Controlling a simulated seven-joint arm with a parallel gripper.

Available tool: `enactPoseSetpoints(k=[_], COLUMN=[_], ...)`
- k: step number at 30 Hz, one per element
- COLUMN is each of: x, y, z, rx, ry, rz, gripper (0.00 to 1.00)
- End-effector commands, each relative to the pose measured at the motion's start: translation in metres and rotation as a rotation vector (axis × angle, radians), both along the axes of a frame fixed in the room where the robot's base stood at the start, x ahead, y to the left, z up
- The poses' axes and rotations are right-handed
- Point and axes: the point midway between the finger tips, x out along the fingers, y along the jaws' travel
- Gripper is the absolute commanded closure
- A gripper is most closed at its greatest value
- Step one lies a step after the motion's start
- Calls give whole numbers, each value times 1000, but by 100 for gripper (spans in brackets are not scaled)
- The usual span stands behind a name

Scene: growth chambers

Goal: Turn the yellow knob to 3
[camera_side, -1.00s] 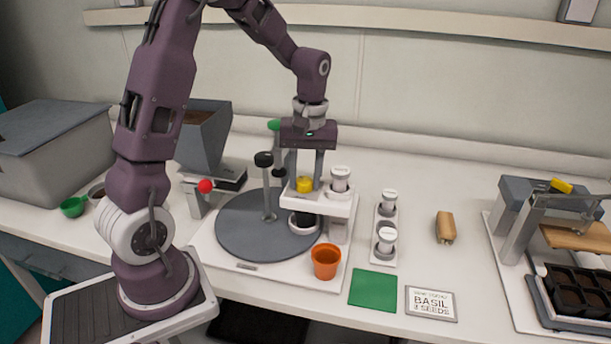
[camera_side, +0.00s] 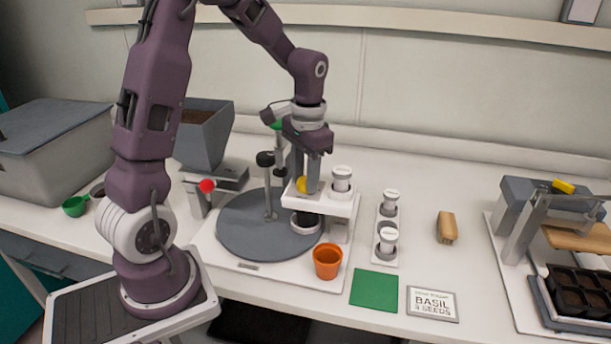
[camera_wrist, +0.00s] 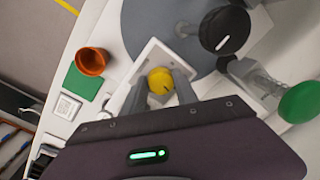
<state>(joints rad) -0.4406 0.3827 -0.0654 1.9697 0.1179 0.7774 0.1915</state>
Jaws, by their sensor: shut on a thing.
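The yellow knob (camera_side: 302,185) sits on the white raised block (camera_side: 330,207) beside the grey turntable. In the side view my gripper (camera_side: 307,183) points straight down at the knob and its fingers partly hide it. In the wrist view the yellow knob (camera_wrist: 160,80) lies between the two grey fingers of my gripper (camera_wrist: 162,84), which are shut on it. A pale mark line shows on the knob's top. I cannot read any numbers around the knob.
A white-capped vial (camera_side: 342,178) stands close to the right of the knob. A black knob on a post (camera_side: 265,159) and a green knob (camera_wrist: 299,102) are near. An orange pot (camera_side: 327,261) and a green square (camera_side: 374,288) lie in front.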

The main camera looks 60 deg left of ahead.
Motion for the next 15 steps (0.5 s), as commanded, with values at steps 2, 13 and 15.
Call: enactPoseSetpoints(k=[2, 13, 15], x=[0, 0, 0], y=[1, 2, 2], z=[1, 1, 1], rx=[0, 2, 2], ry=[-3, -3, -4], rz=[-67, -399, -452], gripper=[100, 100, 100])
